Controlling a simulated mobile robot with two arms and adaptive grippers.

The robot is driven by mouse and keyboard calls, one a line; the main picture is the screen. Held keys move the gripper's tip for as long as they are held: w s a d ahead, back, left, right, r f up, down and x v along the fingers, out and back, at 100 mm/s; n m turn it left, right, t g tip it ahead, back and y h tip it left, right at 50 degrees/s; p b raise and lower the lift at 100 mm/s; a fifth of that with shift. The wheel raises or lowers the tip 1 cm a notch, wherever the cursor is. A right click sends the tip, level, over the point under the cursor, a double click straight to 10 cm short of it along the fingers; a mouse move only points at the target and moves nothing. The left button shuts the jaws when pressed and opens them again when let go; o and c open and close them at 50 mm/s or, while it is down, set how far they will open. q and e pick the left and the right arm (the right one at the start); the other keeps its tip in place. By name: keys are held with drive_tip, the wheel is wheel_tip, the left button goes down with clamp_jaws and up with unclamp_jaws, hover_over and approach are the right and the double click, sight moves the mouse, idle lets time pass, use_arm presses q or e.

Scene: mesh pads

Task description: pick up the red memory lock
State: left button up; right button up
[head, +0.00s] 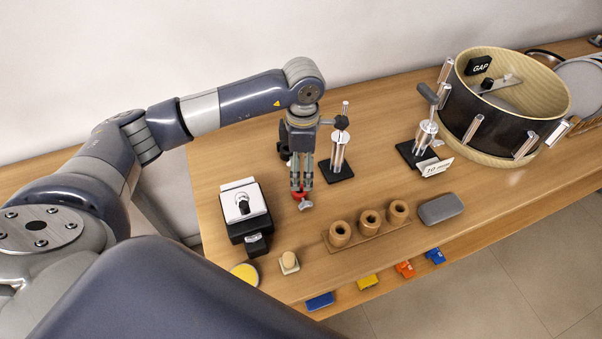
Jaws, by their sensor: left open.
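The red memory lock (303,196) shows as a small red piece with a grey wing-shaped part below it, near the middle of the workbench. My left gripper (302,187) points straight down over it, with its fingers close to the red part. The fingers are open, and they partly cover the lock. I cannot tell whether they touch it, or whether the lock rests on the bench. My right gripper is not in view.
Metal post stands (338,160) and (423,140) are right of the gripper. A black-and-white device (243,205) is left. A wooden holder (365,238) with brown rings and a grey case (441,208) lie in front. A drum shell (500,140) stands at the right.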

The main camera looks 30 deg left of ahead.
sight(299, 192)
use_arm(q)
drive_tip(key=f, duration=0.2)
drive_tip(key=s+f+p, duration=0.1)
drive_tip(key=shift+d+f, duration=0.1)
drive_tip(key=shift+f, duration=0.65)
drive_tip(key=f+p, duration=0.1)
drive_tip(key=f, duration=0.1)
drive_tip(key=f+p, duration=0.1)
drive_tip(key=f, duration=0.1)
drive_tip(key=shift+s+a+f+p, duration=0.2)
drive_tip(key=shift+f+p, duration=0.1)
drive_tip(key=shift+f, duration=0.55)
drive_tip(key=c, duration=0.9)
drive_tip(key=shift+c, duration=0.8)
drive_tip(key=shift+w+r, duration=0.1)
drive_tip(key=shift+r, duration=0.15)
wheel_tip(299, 192, up, 8)
drive_tip(key=b, duration=0.3)
drive_tip(key=shift+r, duration=0.8)
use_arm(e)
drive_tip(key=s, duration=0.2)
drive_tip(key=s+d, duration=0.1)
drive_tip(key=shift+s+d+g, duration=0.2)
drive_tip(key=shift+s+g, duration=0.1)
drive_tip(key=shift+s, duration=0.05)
